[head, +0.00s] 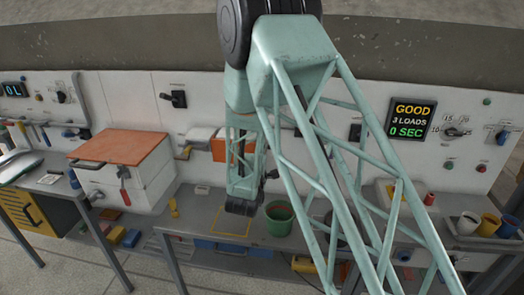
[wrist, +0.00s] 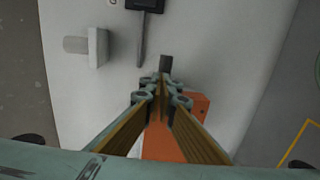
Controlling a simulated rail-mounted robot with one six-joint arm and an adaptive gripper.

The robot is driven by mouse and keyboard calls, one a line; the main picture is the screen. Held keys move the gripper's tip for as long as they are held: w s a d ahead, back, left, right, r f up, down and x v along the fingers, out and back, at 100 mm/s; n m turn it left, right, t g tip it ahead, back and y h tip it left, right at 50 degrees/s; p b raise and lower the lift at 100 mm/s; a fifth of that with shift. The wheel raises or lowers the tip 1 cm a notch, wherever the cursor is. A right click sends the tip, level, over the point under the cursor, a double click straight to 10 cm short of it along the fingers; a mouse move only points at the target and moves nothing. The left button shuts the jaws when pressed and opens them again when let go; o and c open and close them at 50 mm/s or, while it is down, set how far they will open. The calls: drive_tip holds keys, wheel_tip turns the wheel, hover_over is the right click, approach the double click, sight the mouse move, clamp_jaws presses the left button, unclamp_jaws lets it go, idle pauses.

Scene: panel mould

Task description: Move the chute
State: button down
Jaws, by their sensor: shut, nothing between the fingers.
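I cannot tell for sure which thing is the chute. An orange part (head: 221,150) sits at the wall, partly hidden behind my arm in the head view. In the wrist view an orange block (wrist: 186,132) lies below and partly behind my fingers, against a pale grey-white surface. My gripper (head: 240,207) hangs low over the bench, left of a green bucket (head: 279,218). Its fingers (wrist: 164,88) are shut and empty. A small dark grey piece (wrist: 166,63) shows just beyond the fingertips; contact cannot be told.
A yellow square outline (head: 232,226) marks the bench (head: 195,207). A white box with an orange lid (head: 120,147) stands left. A wall display (head: 411,117) reads GOOD, 3 LOADS, 0 SEC. A lever switch (wrist: 143,30) and a white block (wrist: 97,48) stand beyond the fingers.

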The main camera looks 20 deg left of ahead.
drive_tip(key=s+d+r, duration=0.1)
drive_tip(key=s+r, duration=0.1)
drive_tip(key=s, duration=1.1)
drive_tip(key=shift+s+r, duration=0.15)
drive_tip(key=shift+s, duration=0.2)
drive_tip(key=shift+d, duration=0.1)
drive_tip(key=w+d+r+m+g, duration=0.1)
drive_tip(key=w+d+r+m, duration=0.3)
drive_tip(key=d+r, duration=0.3)
drive_tip(key=w+d+r+m+g, duration=0.1)
drive_tip(key=w+d+r+m, duration=0.2)
drive_tip(key=w+d+r, duration=0.45)
drive_tip(key=s+d+r+m+g, duration=0.1)
drive_tip(key=s+d+r+m, duration=0.4)
drive_tip(key=d+r, duration=0.85)
drive_tip(key=s+d+f+m+g, duration=0.2)
drive_tip(key=s+d, duration=0.3)
drive_tip(key=s, duration=1.2)
drive_tip(key=s+d+f+m+g+h+b, duration=0.1)
drive_tip(key=s+d+f+g, duration=0.3)
drive_tip(key=s, duration=1.4)
drive_tip(key=s+d+f+m+g, duration=0.3)
drive_tip(key=s+d, duration=0.3)
drive_tip(key=s, duration=1.2)
drive_tip(key=shift+m+g+b, duration=0.3)
drive_tip(key=shift+m, duration=0.2)
